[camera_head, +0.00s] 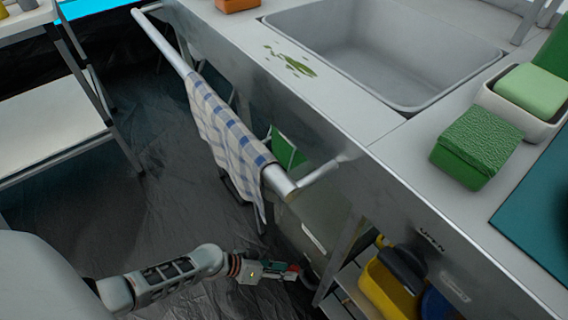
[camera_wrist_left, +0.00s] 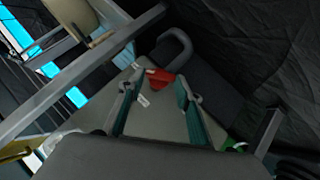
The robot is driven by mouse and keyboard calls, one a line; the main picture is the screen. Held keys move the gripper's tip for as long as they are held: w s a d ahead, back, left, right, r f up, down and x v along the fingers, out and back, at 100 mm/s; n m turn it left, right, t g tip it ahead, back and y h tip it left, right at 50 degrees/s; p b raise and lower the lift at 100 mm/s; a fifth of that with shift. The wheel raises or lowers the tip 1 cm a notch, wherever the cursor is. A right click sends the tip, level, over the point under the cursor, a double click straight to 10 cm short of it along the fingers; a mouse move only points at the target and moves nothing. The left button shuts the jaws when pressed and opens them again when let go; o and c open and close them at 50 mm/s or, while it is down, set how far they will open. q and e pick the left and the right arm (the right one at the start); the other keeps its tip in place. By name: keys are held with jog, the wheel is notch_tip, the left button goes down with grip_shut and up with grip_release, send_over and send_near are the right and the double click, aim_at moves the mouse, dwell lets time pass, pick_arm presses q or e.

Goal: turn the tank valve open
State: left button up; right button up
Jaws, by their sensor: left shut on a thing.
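My left gripper (camera_head: 282,270) reaches in from the lower left. In the left wrist view the red handle (camera_wrist_left: 160,80) sits between the tips of the two green-padded fingers (camera_wrist_left: 157,88), and the gripper is shut on it. A pale grey body with a small white label, which looks like the tank (camera_wrist_left: 160,118), lies behind the fingers; it also shows under the counter (camera_head: 328,205). The valve's stem is hidden. My right gripper is in neither view.
A metal rail (camera_head: 160,40) with a checked towel (camera_head: 222,125) runs along the counter front, above my left arm. A shelf with a yellow container (camera_head: 385,292) stands right of the gripper. A dark loop handle (camera_wrist_left: 182,45) is beside the valve.

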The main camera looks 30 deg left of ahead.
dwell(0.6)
pick_arm(q)
jog(key=o, duration=1.1)
jog(key=shift+a, duration=0.1)
jog(key=v, duration=1.2)
jog(key=shift+f, duration=0.1)
